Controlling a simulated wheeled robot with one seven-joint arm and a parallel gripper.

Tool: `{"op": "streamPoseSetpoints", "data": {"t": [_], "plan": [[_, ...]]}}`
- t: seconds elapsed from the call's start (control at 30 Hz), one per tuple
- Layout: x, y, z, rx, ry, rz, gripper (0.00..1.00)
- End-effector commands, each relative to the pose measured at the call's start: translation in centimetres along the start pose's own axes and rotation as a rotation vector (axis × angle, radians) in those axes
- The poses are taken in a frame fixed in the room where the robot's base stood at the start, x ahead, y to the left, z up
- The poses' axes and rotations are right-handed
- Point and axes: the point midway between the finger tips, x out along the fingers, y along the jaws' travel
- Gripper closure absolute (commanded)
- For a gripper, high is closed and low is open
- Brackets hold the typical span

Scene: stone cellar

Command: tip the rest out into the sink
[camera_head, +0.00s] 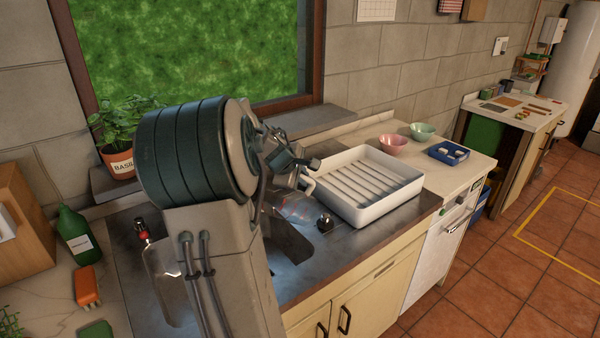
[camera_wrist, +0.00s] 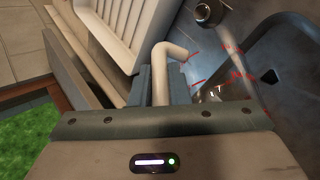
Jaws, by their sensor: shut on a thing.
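A clear measuring jug (camera_head: 292,206) with red marks and a pale handle shows just past my arm in the head view. My gripper (camera_head: 297,168) is shut on its handle. In the wrist view the pale handle (camera_wrist: 172,52) sits between my gripper's jaws (camera_wrist: 162,88), and the see-through jug wall with red marks (camera_wrist: 232,74) lies to its right. The jug looks tilted; its contents cannot be made out. The metal sink (camera_head: 287,250) is partly hidden by my arm. Its basin (camera_wrist: 280,72) shows at the right of the wrist view, seen partly beyond the jug.
A white ribbed drying tray (camera_head: 368,190) stands close right of the jug. A round metal fitting (camera_head: 325,223) is beside the jug. A green bottle (camera_head: 75,235), an orange item (camera_head: 86,287) and a basil pot (camera_head: 120,162) are left. Pink (camera_head: 393,144) and green bowls (camera_head: 423,131) stand farther right.

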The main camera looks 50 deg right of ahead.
Motion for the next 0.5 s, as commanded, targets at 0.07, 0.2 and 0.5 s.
{"op": "streamPoseSetpoints", "data": {"t": [0.07,0.2,0.5], "plan": [[-0.34,0.58,0.40,0.009,0.009,-0.020,1.00],[-0.03,0.56,0.51,0.022,0.028,-0.042,1.00],[0.32,0.29,0.38,0.024,0.037,-0.048,1.00]]}}
